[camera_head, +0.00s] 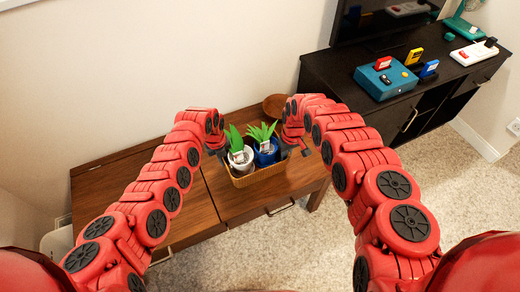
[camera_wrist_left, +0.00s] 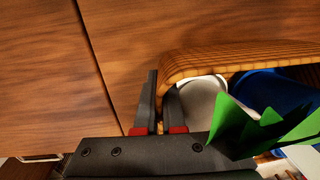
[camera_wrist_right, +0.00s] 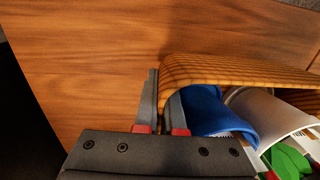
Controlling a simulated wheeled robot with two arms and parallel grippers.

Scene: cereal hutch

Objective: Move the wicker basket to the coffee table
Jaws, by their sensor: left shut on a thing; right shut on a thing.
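The wicker basket (camera_head: 258,178) is over the right part of the brown wooden coffee table (camera_head: 112,182). It holds a white pot (camera_head: 240,157) and a blue pot (camera_head: 266,152), both with green leaves. My left gripper (camera_head: 223,154) is shut on the basket's left end wall, with one finger on each side of the rim in the left wrist view (camera_wrist_left: 161,105). My right gripper (camera_head: 289,148) is shut on the right end wall, as the right wrist view (camera_wrist_right: 162,102) shows. The basket looks level. I cannot tell whether its bottom touches the tabletop.
A round brown object (camera_head: 274,104) lies behind the basket. A black cabinet (camera_head: 345,90) at the right bears a teal box (camera_head: 386,80), a screen and small coloured items. Pale carpet (camera_head: 320,240) is open in front. The table's left part is clear.

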